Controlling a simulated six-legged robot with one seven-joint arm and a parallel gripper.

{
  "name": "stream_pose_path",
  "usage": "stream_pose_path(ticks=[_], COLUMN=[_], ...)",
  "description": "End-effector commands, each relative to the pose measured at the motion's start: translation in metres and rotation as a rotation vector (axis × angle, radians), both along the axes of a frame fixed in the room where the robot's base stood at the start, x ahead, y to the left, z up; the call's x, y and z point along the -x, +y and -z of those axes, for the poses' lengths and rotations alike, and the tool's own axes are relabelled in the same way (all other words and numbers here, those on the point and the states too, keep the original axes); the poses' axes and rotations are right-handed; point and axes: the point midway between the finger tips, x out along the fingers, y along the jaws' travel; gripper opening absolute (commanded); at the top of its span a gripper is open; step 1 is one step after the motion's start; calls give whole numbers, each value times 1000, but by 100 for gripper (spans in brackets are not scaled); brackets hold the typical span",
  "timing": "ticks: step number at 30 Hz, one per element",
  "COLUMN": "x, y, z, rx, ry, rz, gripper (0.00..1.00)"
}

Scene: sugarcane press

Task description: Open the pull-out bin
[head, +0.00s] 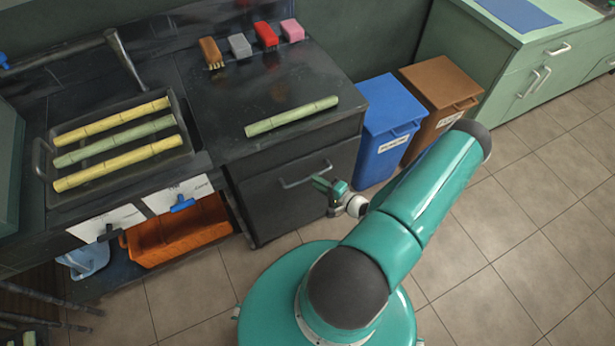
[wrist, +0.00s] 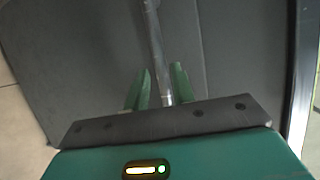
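The pull-out bin (head: 290,200) is the dark grey front under the black counter, with a horizontal metal bar handle (head: 303,178) near its top. Its front looks flush with the cabinet. My gripper (head: 319,183) is at the right end of the handle in the head view. In the wrist view, the handle bar (wrist: 153,38) runs between the two green fingers of my gripper (wrist: 160,85). Contact cannot be told.
A blue bin (head: 388,125) and a brown bin (head: 440,88) stand right of the cabinet. A cane stalk (head: 292,116) lies on the counter above. An orange crate (head: 178,235) sits low at left. The tiled floor (head: 510,230) at right is clear.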

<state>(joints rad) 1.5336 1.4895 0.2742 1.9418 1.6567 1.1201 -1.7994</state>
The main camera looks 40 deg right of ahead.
Motion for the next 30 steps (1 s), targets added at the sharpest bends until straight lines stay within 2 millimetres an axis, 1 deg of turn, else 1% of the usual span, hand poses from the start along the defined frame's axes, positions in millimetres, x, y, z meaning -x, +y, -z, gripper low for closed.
stream_pose_path(ticks=[1, 3, 6, 9, 12, 19, 21, 23, 30], x=[-11, -24, -38, -47, -51, -52, -51, -51, -51], y=[3, 4, 6, 7, 7, 7, 7, 7, 7], z=[1, 4, 6, 8, 8, 8, 8, 8, 8], rx=[0, -1, 0, -1, -1, -1, -1, -1, -1], ry=[-3, -2, -2, -1, -1, -1, -1, -1, 0], rz=[-4, -3, -5, -4, -4, -4, -4, -4, -4], gripper=[25, 25, 25, 25, 25, 25, 11, 0, 0])
